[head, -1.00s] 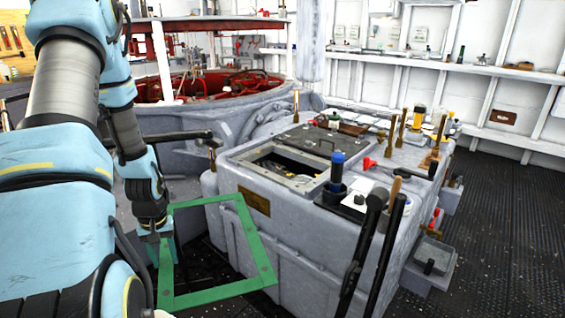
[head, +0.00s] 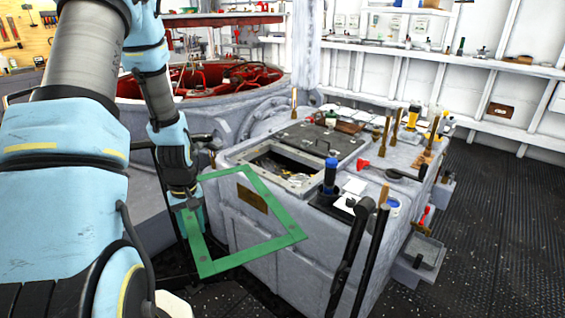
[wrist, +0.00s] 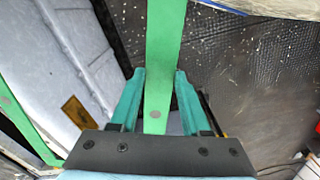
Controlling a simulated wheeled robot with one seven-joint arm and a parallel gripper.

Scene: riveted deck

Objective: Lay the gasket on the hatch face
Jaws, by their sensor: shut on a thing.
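The gasket (head: 282,240) is a flat green rectangular frame with small holes. My gripper (head: 188,203) is shut on one of its sides at the left and holds it in the air in front of the grey housing. In the wrist view the gasket (wrist: 163,60) runs between the two teal fingers of my gripper (wrist: 158,82). The hatch face (head: 293,185) is the pale rim around a dark rectangular opening in the housing's top. It lies beyond the gasket to the upper right, apart from it. A dark lid (head: 320,140) lies behind the opening.
A blue-topped bottle (head: 330,175), white cards (head: 355,186) and a red-ended tool (head: 364,163) lie right of the opening. Dark upright handles (head: 352,250) stand at the housing's front right. Brush-like tools (head: 397,122) stand along its right side. Dark floor (head: 490,220) is clear at right.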

